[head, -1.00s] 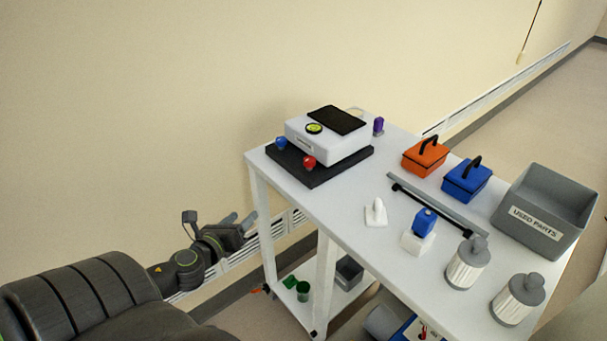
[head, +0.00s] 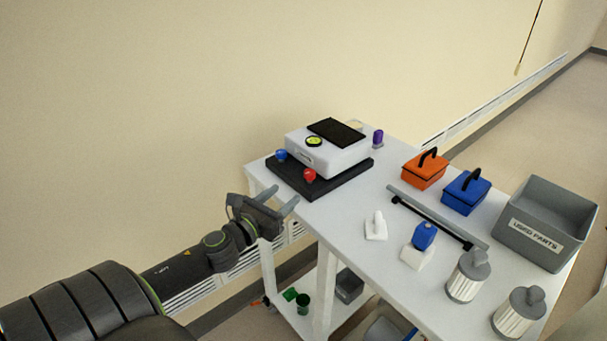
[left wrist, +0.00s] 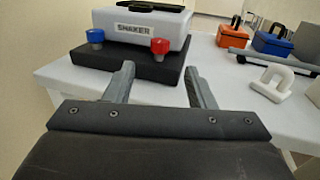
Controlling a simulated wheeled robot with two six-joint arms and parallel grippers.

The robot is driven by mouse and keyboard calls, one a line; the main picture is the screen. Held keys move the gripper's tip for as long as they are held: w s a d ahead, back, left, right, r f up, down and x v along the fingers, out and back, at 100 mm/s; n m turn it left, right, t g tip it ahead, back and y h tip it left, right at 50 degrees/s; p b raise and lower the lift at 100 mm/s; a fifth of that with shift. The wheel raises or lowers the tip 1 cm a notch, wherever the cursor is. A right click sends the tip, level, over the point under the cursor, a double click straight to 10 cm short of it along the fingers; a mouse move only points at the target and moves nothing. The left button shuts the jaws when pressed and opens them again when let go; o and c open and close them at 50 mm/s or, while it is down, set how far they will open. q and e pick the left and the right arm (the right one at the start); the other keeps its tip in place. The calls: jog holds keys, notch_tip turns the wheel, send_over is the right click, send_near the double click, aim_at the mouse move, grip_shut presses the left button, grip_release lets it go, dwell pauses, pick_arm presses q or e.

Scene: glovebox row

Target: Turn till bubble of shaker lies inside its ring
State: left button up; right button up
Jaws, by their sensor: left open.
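The shaker (head: 328,150) is a white box with a black top pad, standing on a dark base plate (head: 322,187) at the table's far left corner. Its round yellow-green bubble level (head: 314,141) is on top; where the bubble lies in its ring is too small to tell. A blue knob (head: 281,155) and a red knob (head: 310,174) are on the front corners. They also show in the left wrist view, blue (left wrist: 95,36) and red (left wrist: 160,46). My left gripper (head: 283,200) is open and empty, at the table edge before the shaker. My right gripper is not in view.
On the white table (head: 345,215) stand an orange box (head: 424,171), a blue box (head: 466,193), a grey bar (head: 437,216), a white hook-like piece (head: 376,228), a blue-topped white block (head: 418,256), two ribbed canisters (head: 467,280) and a grey used-parts bin (head: 545,225). A purple item (head: 378,139) is behind the shaker.

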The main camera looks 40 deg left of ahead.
aim_at(312, 176)
pick_arm(q)
jog(key=w+p, duration=0.1)
jog(key=w, duration=0.2)
jog(key=w+p, duration=0.1)
jog(key=w, duration=0.2)
jog(key=w+p, duration=0.1)
jog(key=w, duration=0.2)
jog(key=shift+w+a, duration=0.2)
jog(key=shift+a, duration=0.15)
jog(key=c, duration=1)
jog(key=shift+d+n+y, duration=0.1)
jog(key=shift+n+y, duration=0.2)
jog(key=shift+y, duration=0.2)
